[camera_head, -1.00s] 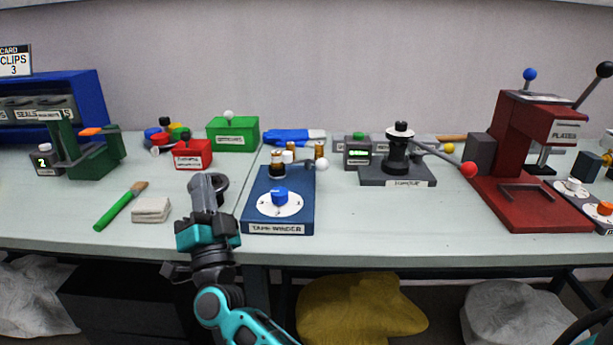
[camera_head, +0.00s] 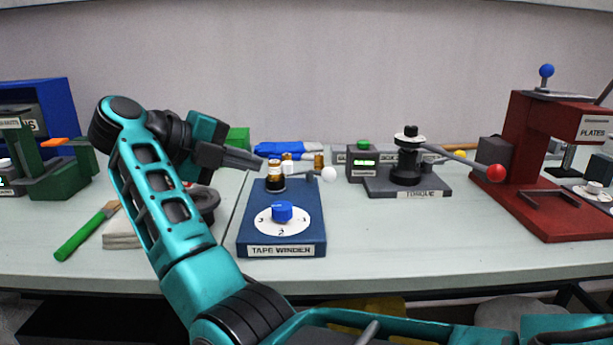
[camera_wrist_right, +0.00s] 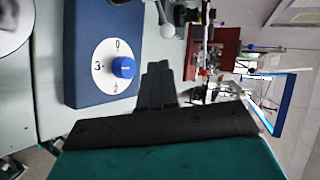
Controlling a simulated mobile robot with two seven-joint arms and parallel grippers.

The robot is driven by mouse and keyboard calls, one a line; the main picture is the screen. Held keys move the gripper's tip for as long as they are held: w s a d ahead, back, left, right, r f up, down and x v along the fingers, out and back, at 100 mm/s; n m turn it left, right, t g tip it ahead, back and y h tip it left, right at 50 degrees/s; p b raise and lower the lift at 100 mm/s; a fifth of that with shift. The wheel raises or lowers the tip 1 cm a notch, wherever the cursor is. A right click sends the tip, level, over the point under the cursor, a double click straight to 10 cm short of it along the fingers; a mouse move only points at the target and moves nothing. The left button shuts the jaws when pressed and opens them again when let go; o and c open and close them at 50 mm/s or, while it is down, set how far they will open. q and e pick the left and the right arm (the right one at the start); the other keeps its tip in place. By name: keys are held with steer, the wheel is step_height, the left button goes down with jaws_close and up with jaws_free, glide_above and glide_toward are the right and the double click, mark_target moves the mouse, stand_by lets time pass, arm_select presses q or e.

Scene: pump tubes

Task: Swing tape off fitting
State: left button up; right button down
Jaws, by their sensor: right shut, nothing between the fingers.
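The blue tape winder (camera_head: 281,246) stands on the bench with a white numbered dial and a blue knob (camera_head: 282,211). Behind the dial, a dark and brass upright fitting (camera_head: 275,177) stands on the winder. A lever with a white ball (camera_head: 329,174) points right from it. My right gripper (camera_head: 258,162) is shut and empty, its tips pointing right, close to the fitting's upper left; whether they touch cannot be told. In the right wrist view, the shut fingers (camera_wrist_right: 158,82) show beside the winder's dial (camera_wrist_right: 103,68) and the white ball (camera_wrist_right: 167,31). No tape is clearly visible.
To the right stand the torque stand (camera_head: 409,183) with its red-ball lever and a red press (camera_head: 555,215). My right arm hides part of the left bench, including a pale block (camera_head: 122,235) and a dark ring (camera_head: 208,200). The bench front right of the winder is clear.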

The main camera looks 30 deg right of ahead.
stand_by(0.4)
steer(key=b, duration=0.3)
glide_toward(322, 176)
steer(key=x, duration=0.5)
steer(key=shift+d+f, duration=0.2)
steer(key=shift+f, duration=0.1)
steer(key=shift+d, duration=0.5)
arm_select(q)
steer(key=shift+w+d+f, duration=0.2)
steer(key=shift+d+f, duration=0.2)
steer(key=shift+f, duration=0.3)
arm_select(e)
steer(key=shift+d, duration=0.1)
